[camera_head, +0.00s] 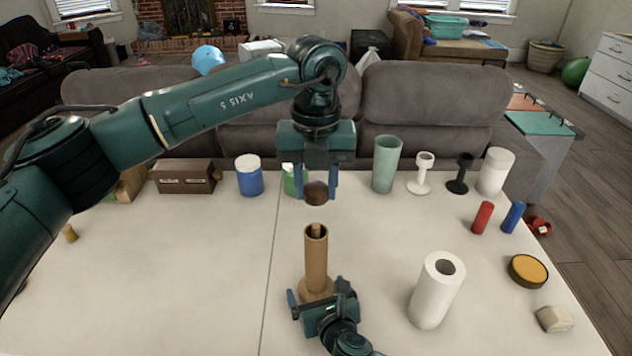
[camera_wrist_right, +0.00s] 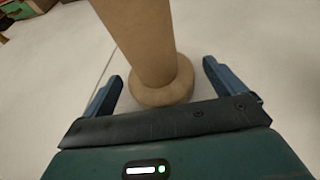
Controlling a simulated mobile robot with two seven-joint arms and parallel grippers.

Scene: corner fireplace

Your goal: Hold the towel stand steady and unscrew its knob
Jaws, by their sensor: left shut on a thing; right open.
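The towel stand (camera_head: 315,262) is a tan upright post on a round base, near the front middle of the table. A short peg shows at its open top. The dark brown round knob (camera_head: 316,193) is apart from the stand, above its top. My left gripper (camera_head: 317,190) points down and is shut on the knob. My right gripper (camera_head: 322,296) is low at the stand's base, open. In the right wrist view the stand (camera_wrist_right: 142,40) rises between the two fingers of the right gripper (camera_wrist_right: 160,85), with gaps on both sides.
A paper towel roll (camera_head: 436,292) stands to the right of the stand. Cups and canisters line the table's back edge, including a green cup (camera_head: 387,164) and a blue canister (camera_head: 249,177). A yellow-topped round tin (camera_head: 528,270) lies far right. The table's left front is clear.

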